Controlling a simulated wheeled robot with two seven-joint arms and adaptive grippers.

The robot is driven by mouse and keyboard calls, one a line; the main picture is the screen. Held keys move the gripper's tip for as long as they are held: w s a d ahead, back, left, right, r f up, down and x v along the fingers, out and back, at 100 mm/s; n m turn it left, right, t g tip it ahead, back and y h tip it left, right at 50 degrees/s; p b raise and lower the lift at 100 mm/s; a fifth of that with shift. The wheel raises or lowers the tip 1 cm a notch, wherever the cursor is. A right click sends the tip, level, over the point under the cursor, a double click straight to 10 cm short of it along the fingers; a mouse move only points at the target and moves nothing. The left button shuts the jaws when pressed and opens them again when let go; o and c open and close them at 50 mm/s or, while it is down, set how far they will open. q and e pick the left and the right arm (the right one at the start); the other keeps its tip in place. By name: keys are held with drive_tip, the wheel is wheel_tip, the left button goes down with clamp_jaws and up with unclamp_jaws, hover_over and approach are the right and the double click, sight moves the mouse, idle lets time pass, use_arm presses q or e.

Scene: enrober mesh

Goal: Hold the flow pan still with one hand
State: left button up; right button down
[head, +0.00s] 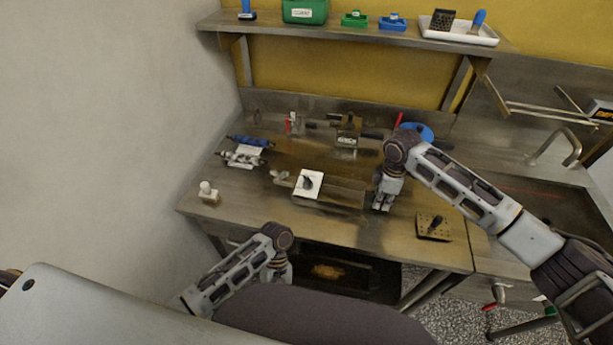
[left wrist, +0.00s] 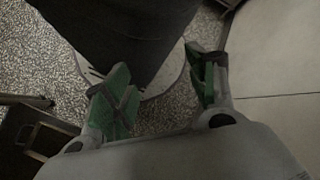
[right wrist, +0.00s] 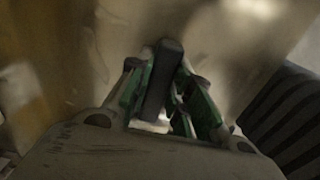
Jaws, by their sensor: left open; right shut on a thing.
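The flow pan (head: 340,194), a long metal box, sits near the front middle of the bench. A white plate with a dark knob (head: 308,183) is at its left end. My right gripper (head: 382,205) points down at the pan's right end. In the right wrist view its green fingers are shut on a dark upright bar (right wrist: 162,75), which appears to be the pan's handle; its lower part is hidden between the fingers. My left gripper (head: 281,275) is low in front of the bench. In the left wrist view (left wrist: 165,95) it is open and empty above the floor.
A small white-topped object (head: 208,192) stands at the front left. Blue-handled tools (head: 249,141) and a metal device (head: 347,135) are farther back. A shelf (head: 350,37) hangs above.

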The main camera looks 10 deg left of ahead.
use_arm(q)
drive_tip(key=w+d+r+m+t+h, duration=0.1)
drive_tip(key=w+d+r+m+h, duration=0.25)
drive_tip(key=w+d+r, duration=0.55)
drive_tip(key=w+a+r+t, duration=0.1)
drive_tip(key=w+r, duration=0.2)
drive_tip(key=w+a+r+t, duration=0.1)
drive_tip(key=w+r, duration=0.2)
drive_tip(key=r, duration=0.1)
drive_tip(key=w+r+t, duration=0.2)
drive_tip(key=w+r, duration=0.1)
drive_tip(key=r, duration=0.1)
drive_tip(key=shift+w+a+m, duration=0.2)
drive_tip(key=shift+a+m, duration=0.05)
drive_tip(key=shift+a, duration=0.15)
drive_tip(key=w+a+r+m+t, duration=0.3)
drive_tip(key=w+r+m, duration=0.3)
drive_tip(key=m, duration=0.1)
drive_tip(key=m+t+y, duration=0.2)
drive_tip(key=m+t, duration=0.1)
drive_tip(key=m, duration=0.3)
approach(308, 178)
drive_tip(key=s+r, duration=0.2)
drive_tip(key=shift+w+a+r+m+h, duration=0.25)
drive_tip(key=shift+w+a+r+m, duration=0.1)
drive_tip(key=shift+w+a+m, duration=0.2)
drive_tip(key=shift+s, duration=0.1)
drive_tip(key=shift+x, duration=6)
drive_tip(key=shift+a, duration=0.15)
